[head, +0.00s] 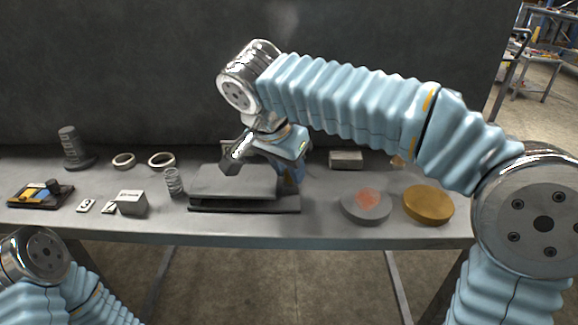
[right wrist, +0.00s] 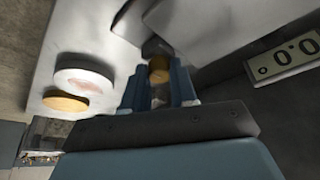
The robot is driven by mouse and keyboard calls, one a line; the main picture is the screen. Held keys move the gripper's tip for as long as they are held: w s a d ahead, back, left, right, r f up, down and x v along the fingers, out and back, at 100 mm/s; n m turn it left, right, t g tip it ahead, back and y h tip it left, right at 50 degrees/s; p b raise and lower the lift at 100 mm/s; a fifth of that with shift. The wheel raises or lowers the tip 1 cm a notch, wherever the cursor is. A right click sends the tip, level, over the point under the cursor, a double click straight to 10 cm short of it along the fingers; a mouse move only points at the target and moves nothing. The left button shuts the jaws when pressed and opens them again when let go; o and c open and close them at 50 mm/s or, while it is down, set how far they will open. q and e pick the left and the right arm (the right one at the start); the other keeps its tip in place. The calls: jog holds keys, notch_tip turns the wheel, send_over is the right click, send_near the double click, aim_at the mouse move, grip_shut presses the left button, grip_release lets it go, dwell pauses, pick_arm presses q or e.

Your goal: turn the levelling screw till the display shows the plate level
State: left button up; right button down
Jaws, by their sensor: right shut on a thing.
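The grey plate (head: 235,181) lies over a dark base (head: 245,205) in the middle of the bench. My right gripper (head: 291,178) reaches down at the plate's right end. In the right wrist view my right gripper (right wrist: 158,92) has its blue fingers shut on the brass-coloured levelling screw (right wrist: 159,69). The screw is hidden behind the gripper in the head view. The display (right wrist: 287,57) shows at the right of the wrist view, tilted and partly cut off; its digits appear to read 0.0. My left gripper is out of view.
A grey disc with a reddish patch (head: 367,205) and a brass disc (head: 428,205) lie right of the plate. A spring (head: 173,183), two rings, a stepped weight (head: 72,150) and a dark tray (head: 40,194) stand left. A dark wall closes the back.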

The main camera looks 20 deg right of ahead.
dwell(0.4)
jog(key=c, duration=0.9)
grip_release()
